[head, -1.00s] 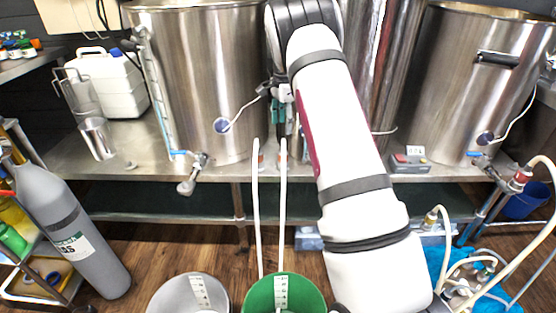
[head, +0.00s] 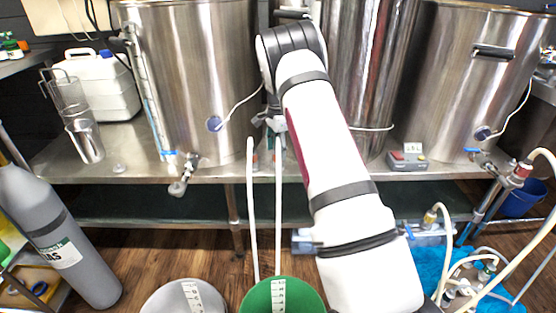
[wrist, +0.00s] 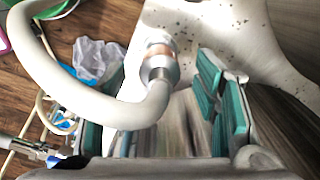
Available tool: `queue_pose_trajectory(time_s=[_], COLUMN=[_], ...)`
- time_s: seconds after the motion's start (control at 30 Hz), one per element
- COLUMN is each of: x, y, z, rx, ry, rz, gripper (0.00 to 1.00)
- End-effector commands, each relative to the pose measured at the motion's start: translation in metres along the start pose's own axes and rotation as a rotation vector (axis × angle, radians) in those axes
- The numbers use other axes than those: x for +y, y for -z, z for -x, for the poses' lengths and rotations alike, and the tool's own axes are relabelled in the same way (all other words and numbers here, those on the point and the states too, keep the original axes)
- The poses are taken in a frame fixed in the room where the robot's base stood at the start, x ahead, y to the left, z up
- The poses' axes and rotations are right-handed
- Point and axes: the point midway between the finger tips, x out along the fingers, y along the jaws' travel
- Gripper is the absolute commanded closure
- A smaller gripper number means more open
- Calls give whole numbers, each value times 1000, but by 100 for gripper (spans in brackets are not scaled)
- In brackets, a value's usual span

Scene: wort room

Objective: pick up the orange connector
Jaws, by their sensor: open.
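The orange connector (wrist: 160,52) shows in the wrist view as a dull orange band with pale metal rings, at the end of a thick cream hose (wrist: 45,70). It is beyond my fingers and between their lines in the picture. My gripper (wrist: 150,105) is open, with teal pads left and right, and nothing is clamped between them. The hose curves across the left finger and hides part of it. In the head view, my gripper (head: 269,122) is small in front of the steel vessels, above the bench edge. I cannot tell if the fingers touch the hose or connector.
Large steel vessels (head: 200,80) stand on the steel bench (head: 120,170). Two pale tubes (head: 252,215) rise from below, one from the green bucket (head: 258,298). A grey gas cylinder (head: 60,240) stands left. A small control box (head: 407,160) and several hoses are right.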

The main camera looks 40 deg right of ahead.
Motion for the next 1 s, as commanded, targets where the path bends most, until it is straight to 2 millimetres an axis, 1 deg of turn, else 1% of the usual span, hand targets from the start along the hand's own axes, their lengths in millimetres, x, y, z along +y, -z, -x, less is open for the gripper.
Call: queue_pose_trajectory(time_s=[0.03, 0.1, 0.2, 0.43, 0.47, 0.5, 0.67, 0.7, 0.9, 1.0], x=[0, 0, 0, 0, 0, 0, 0, 0, 0, 0], y=[0, 0, 0, 0, 0, 0, 0, 0, 0, 0], z=[-12, -23, -32, -33, -33, -33, -33, -33, -32, -28], rx=[-1, 0, 0, 0, 0, 0, 0, 0, 0, 0], ry=[-2, -2, -1, 0, 0, 0, 0, 0, 0, 1], rz=[0, 0, 0, 0, 0, 0, 0, 0, 0, 0], gripper=[44, 44, 44, 44, 48, 57, 94, 98, 98, 98])
